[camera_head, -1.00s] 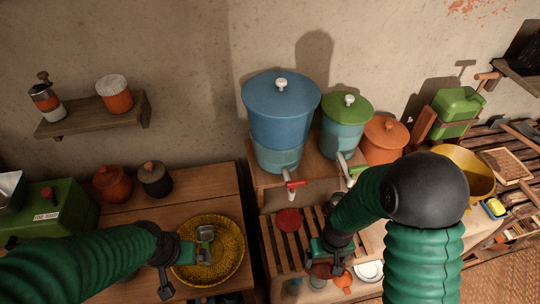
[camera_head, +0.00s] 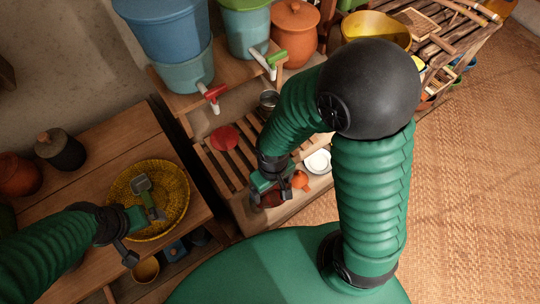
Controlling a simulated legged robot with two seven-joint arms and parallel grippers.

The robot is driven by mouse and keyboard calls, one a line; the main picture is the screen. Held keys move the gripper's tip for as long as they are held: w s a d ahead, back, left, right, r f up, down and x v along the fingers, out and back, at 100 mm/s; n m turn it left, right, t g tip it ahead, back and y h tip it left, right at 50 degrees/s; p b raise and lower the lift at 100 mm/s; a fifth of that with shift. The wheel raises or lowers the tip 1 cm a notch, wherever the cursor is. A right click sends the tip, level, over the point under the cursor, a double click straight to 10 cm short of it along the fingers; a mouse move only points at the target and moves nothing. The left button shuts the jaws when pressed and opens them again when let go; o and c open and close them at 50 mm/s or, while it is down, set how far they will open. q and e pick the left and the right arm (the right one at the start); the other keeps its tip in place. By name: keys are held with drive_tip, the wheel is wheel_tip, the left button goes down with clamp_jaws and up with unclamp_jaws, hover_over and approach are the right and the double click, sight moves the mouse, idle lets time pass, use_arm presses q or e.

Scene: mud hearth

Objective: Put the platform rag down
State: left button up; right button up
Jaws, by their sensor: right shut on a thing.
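My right gripper (camera_head: 270,190) is shut over the slatted platform (camera_head: 215,160), near its front edge. A dark red thing (camera_head: 268,200) shows just under its jaws and looks like the rag. The arm hides most of it, and I cannot tell whether it touches the slats. A flat red round thing (camera_head: 224,138) lies on the slats, up and left of this gripper. My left gripper (camera_head: 141,230) is open at the front rim of the yellow woven basket (camera_head: 180,190) on the wooden table, its jaws spread apart.
Taps of the blue dispenser (camera_head: 175,45) and the green-lidded dispenser (camera_head: 245,35) overhang the platform's back. A metal cup (camera_head: 268,100), a white plate (camera_head: 318,162) and an orange pot (camera_head: 300,180) are near my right gripper. Woven floor (camera_head: 460,180) is clear at right.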

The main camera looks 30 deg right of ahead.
drive_tip(key=w+d, duration=0.2)
drive_tip(key=w, duration=0.2)
drive_tip(key=w+d+f, duration=0.1)
drive_tip(key=w+d, duration=0.1)
drive_tip(key=w, duration=0.3)
drive_tip(key=w+d, duration=0.3)
drive_tip(key=w, duration=0.2)
drive_tip(key=shift+f+p, duration=0.25)
drive_tip(key=shift+p, duration=0.15)
drive_tip(key=shift+f, duration=1.7)
drive_tip(key=o, duration=1.2)
drive_tip(key=shift+c, duration=0.2)
